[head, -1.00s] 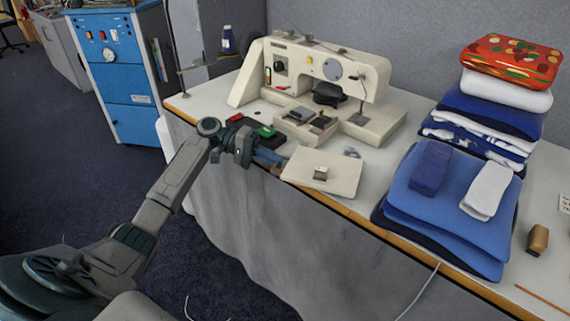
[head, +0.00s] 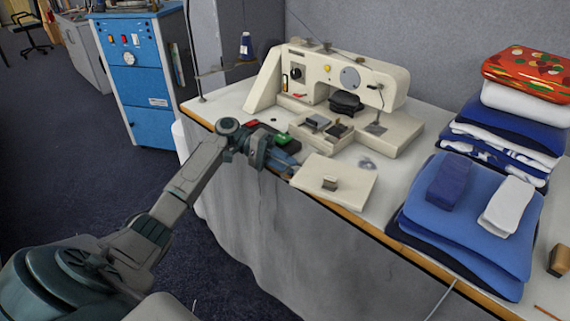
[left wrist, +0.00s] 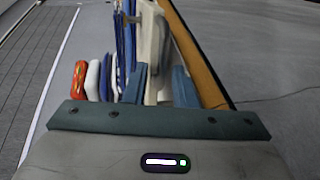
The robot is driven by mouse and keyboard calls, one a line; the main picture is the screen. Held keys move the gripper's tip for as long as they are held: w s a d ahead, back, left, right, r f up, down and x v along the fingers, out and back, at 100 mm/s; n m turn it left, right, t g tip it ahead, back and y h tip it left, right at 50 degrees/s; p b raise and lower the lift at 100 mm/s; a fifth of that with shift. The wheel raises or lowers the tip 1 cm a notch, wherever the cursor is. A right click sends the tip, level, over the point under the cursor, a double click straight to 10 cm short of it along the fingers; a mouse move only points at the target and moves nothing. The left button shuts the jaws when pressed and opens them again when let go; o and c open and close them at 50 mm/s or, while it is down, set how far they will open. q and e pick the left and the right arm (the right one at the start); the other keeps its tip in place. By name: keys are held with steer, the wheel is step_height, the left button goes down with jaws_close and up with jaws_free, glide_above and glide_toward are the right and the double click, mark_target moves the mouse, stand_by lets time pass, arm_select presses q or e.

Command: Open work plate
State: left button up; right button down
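The work plate (head: 352,193) is a flat cream panel with a small metal block (head: 330,184) on it. It lies at the table's front edge, before the cream sewing machine (head: 368,82). My left gripper (head: 284,162) is at the plate's left end, with its fingers pointing toward it. In the left wrist view, the two blue fingers (left wrist: 162,86) stand apart, with a cream edge (left wrist: 154,50) showing between and beyond them. I cannot tell whether they touch it. My right gripper is not in view.
Folded blue and white cloths (head: 465,225) lie right of the plate, with a taller stack (head: 507,130) behind. A brown block (head: 559,261) is at the far right. A blue cabinet (head: 146,75) stands at the left.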

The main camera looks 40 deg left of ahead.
arm_select(q)
steer(key=shift+o, duration=0.2)
steer(key=shift+a, duration=0.1)
